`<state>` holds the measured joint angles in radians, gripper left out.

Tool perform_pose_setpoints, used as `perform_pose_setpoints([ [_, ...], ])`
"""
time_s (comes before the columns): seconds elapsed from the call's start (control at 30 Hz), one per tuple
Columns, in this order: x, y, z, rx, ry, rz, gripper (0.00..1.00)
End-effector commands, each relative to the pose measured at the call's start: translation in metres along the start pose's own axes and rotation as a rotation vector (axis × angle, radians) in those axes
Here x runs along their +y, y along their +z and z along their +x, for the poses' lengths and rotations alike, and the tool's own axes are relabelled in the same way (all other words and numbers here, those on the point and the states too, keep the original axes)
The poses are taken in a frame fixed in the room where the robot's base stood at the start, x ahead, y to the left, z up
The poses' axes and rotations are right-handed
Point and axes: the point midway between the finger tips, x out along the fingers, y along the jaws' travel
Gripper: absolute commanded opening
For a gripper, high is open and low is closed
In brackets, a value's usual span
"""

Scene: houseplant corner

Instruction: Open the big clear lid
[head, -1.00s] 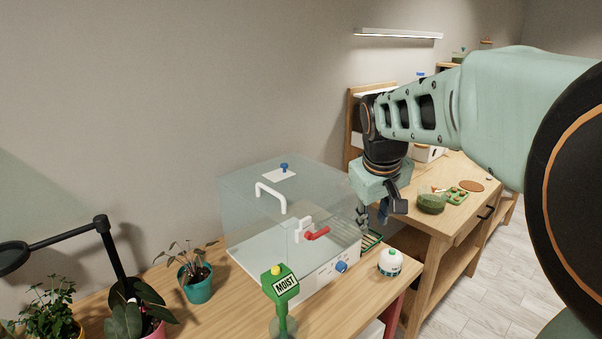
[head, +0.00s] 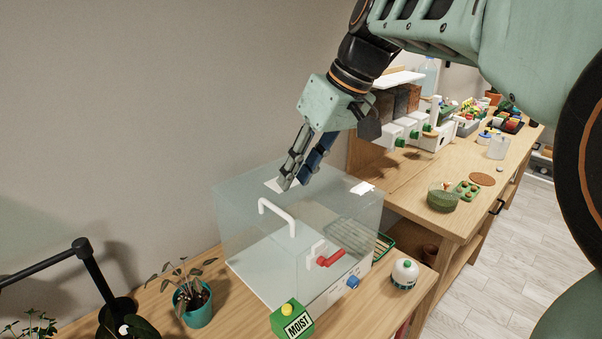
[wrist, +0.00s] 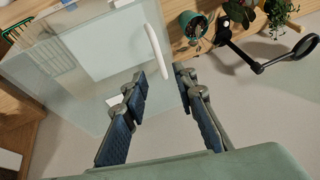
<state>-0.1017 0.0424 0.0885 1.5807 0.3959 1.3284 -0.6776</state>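A big clear case stands on the wooden bench, its clear lid (head: 240,195) closed on top. A white bar handle (head: 277,215) rises from the lid; it also shows in the wrist view (wrist: 156,48). A red latch lever (head: 330,258) sits on the front side and points to the right. My gripper (head: 296,183) is open and empty above the lid, behind the handle in the head view. In the wrist view the handle lies beyond the gap between the two fingertips (wrist: 161,78), apart from them. The small blue knob on the lid's white plate is hidden behind my gripper.
A blue knob (head: 352,282) is on the case's front. A potted plant (head: 192,297) and a black lamp arm (head: 92,262) are at left. The second bench holds several items.

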Motion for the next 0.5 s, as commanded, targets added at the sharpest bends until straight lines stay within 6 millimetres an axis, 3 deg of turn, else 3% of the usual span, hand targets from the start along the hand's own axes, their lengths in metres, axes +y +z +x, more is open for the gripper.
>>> perform_pose_setpoints([
  [0.2,0.000,0.001,0.044,-0.004,-0.002,0.002,0.26],
  [0.5,0.001,0.000,0.075,-0.002,0.001,0.002,0.26],
])
